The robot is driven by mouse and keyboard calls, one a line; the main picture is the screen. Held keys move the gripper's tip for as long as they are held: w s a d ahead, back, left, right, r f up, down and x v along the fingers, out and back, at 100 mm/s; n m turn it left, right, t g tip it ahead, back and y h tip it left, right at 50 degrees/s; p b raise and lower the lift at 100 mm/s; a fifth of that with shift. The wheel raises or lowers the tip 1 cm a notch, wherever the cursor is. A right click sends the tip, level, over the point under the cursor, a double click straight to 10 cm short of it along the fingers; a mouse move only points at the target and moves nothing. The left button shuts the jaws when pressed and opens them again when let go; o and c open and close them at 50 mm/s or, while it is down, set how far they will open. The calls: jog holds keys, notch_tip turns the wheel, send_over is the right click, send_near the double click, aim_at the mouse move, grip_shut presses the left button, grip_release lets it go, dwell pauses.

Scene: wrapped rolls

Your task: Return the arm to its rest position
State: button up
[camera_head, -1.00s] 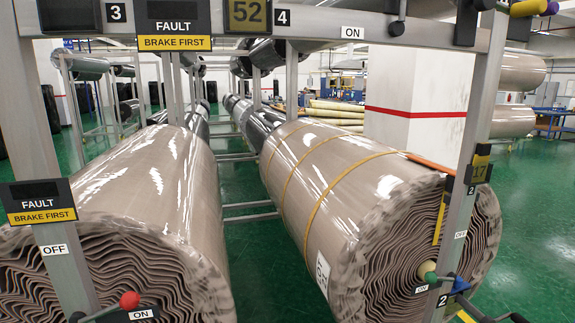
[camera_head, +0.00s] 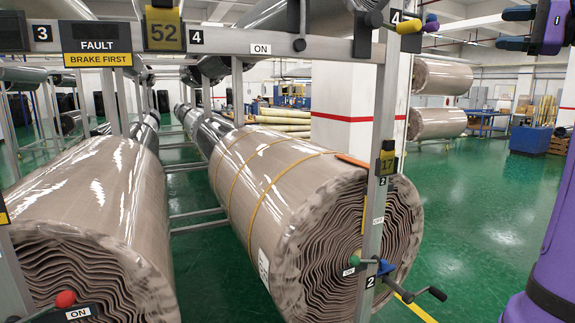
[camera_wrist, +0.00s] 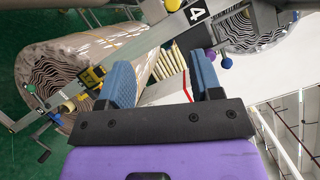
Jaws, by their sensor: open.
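My gripper (camera_wrist: 162,78) shows in the wrist view with its two blue fingers spread apart and nothing between them. In the head view my gripper (camera_head: 508,29) is at the top right corner, its fingers pointing left, clear of the rack. My purple arm runs down the right edge of that view. The rack's steel frame (camera_head: 374,230) stands left of my gripper. A strapped wrapped roll (camera_head: 270,185) lies in the rack, and another wrapped roll (camera_head: 100,190) lies to its left.
Open green floor (camera_head: 470,200) lies to the right. A white pillar (camera_head: 335,100) and a blue bin (camera_head: 530,138) stand farther back.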

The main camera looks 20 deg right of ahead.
jog(key=w+a+f+n+g, duration=0.1)
jog(key=a+f+g, duration=0.2)
jog(key=a+f, duration=0.35)
jog(key=a+f+n+g, duration=0.2)
jog(key=a+f, duration=0.1)
jog(key=a, duration=0.6)
jog(key=w+a+f+n+g, duration=0.1)
jog(key=a+f+g, duration=0.25)
jog(key=a, duration=0.45)
jog(key=s+a+f+n+g+h, duration=0.1)
jog(key=s+a+f+n+h, duration=0.3)
jog(key=f, duration=0.5)
jog(key=s+a+f+n+g+h, duration=0.2)
jog(key=s+a+f+n+h, duration=0.2)
jog(key=s+a+f+n, duration=0.4)
notch_tip(320, 180, down, 2)
jog(key=shift+s+a+f+n+h, duration=0.2)
jog(key=shift+s+a+n+h, duration=0.1)
jog(key=shift+s+a, duration=0.5)
jog(key=shift+w+a, duration=0.15)
